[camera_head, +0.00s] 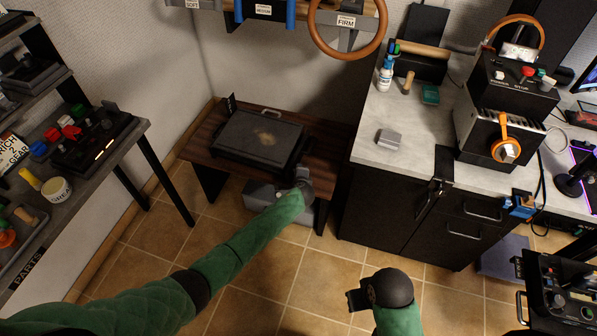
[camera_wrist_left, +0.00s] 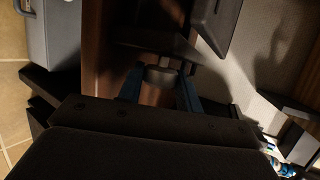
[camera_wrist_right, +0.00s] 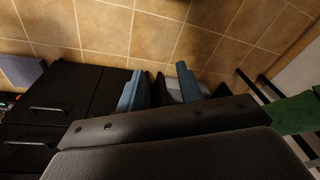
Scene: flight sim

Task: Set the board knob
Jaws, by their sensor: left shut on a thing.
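The board is a black flat-topped unit (camera_head: 258,140) on the low wooden bench in the head view. Its knob (camera_wrist_left: 160,74) is a small grey cylinder on the board's edge in the left wrist view. My left gripper (camera_head: 303,180) is at the board's front right corner, and its blue fingers in the left wrist view (camera_wrist_left: 160,92) are shut on the knob from both sides. The gripper hides the knob in the head view. My right gripper (camera_head: 354,298) hangs over the tiled floor, and its fingers in the right wrist view (camera_wrist_right: 160,88) are apart and empty.
The wooden bench (camera_head: 196,150) stands against the wall, with a grey box (camera_head: 262,196) beneath. A parts shelf (camera_head: 95,185) is at the left. A black cabinet with a pale counter (camera_head: 405,160) stands right of the bench. The tiled floor between is mostly clear.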

